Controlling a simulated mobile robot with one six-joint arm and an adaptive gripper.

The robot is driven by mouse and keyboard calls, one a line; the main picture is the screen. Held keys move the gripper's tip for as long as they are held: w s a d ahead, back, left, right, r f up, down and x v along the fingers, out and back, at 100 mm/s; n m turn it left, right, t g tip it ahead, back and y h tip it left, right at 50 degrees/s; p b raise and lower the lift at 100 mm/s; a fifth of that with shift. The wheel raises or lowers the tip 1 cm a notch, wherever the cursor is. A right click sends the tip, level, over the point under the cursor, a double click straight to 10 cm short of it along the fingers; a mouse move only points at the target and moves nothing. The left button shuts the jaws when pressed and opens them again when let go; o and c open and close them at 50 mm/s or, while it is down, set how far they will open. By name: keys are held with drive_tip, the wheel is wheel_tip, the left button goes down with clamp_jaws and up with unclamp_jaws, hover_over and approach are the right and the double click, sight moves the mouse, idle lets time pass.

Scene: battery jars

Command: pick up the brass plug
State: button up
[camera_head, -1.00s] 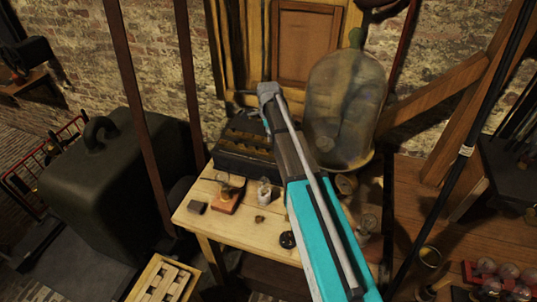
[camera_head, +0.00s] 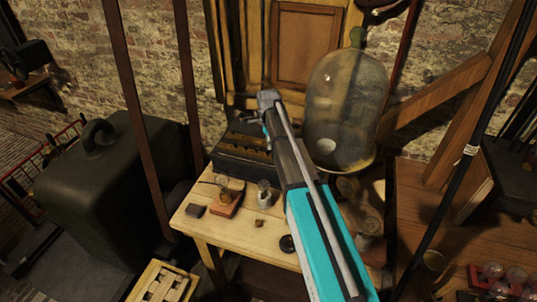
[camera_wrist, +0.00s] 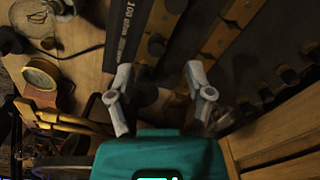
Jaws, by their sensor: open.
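A dark resistance box (camera_head: 238,163) with brass bars stands at the back of the wooden table. A small brownish piece (camera_head: 260,223) lies on the tabletop, too small to identify. I cannot tell which item is the brass plug.
A large glass bell jar (camera_head: 345,110) stands right of the box, close to my arm. The front-left tabletop is mostly clear.

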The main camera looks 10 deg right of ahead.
drive_tip(key=shift+s+a+f+b, duration=0.1)
drive_tip(key=shift+s+f+b, duration=0.05)
drive_tip(key=shift+f+b, duration=0.55)
drive_tip(key=shift+s+a+f+b, duration=0.1)
drive_tip(key=shift+f+b, duration=0.45)
drive_tip(key=shift+f, duration=0.2)
drive_tip(key=shift+f+b, duration=0.8)
drive_tip(key=shift+f, duration=0.05)
drive_tip(key=shift+c, duration=0.3)
clamp_jaws()
drive_tip(key=shift+r, duration=0.2)
wheel_tip(320, 180, up, 3)
drive_tip(key=p, duration=0.3)
drive_tip(key=shift+f, duration=0.1)
drive_tip(key=s+r+p, duration=1)
drive_tip(key=s, duration=0.4)
drive_tip(key=shift+f, duration=0.2)
